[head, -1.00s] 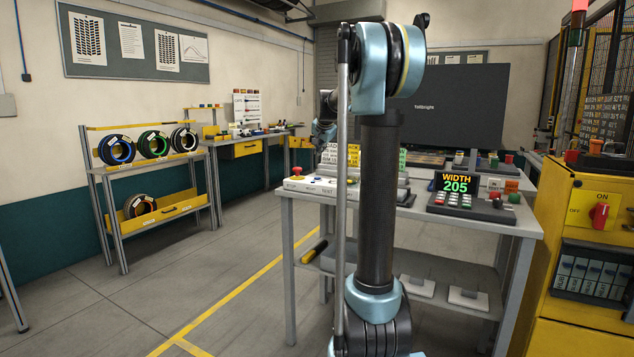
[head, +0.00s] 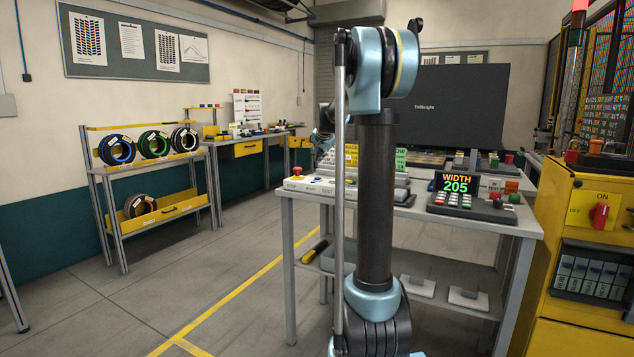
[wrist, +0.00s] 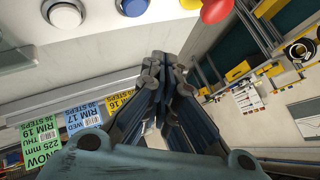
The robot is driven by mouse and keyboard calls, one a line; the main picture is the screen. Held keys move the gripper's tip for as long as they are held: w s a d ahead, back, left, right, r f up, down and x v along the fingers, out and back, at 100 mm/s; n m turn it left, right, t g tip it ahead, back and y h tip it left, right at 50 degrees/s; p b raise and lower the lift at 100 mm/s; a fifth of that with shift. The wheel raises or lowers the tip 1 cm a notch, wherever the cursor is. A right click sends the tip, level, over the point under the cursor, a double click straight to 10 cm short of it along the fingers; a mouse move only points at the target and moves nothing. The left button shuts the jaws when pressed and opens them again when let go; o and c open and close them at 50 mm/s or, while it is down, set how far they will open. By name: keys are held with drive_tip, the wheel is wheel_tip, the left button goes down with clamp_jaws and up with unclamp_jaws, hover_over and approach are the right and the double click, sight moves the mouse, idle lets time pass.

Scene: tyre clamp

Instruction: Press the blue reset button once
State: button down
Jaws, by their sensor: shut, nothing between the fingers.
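The blue reset button (wrist: 134,6) shows at the top edge of the wrist view, partly cut off, on a white control panel (wrist: 100,22). My gripper (wrist: 163,60) is shut and empty, its fingertips pointing towards the panel, a little below and right of the blue button in that picture. I see no contact with it. A white button (wrist: 65,13) sits left of it and a red stop knob (wrist: 215,9) right of it. In the head view the panel (head: 309,187) stands on the table's left end; my arm hides the gripper's fingers.
The grey table (head: 480,222) also holds a display unit reading WIDTH 205 (head: 457,184). Coloured step cards (wrist: 80,119) stand near the panel. A yellow cabinet (head: 560,225) is at the right. Open floor lies left of the table.

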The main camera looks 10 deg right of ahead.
drive_tip(key=shift+f, duration=2.35)
drive_tip(key=shift+s+f, duration=0.1)
drive_tip(key=shift+f, duration=0.7)
idle(0.3)
drive_tip(key=shift+r, duration=0.15)
idle(0.3)
drive_tip(key=shift+r, duration=0.7)
drive_tip(key=shift+r, duration=2.55)
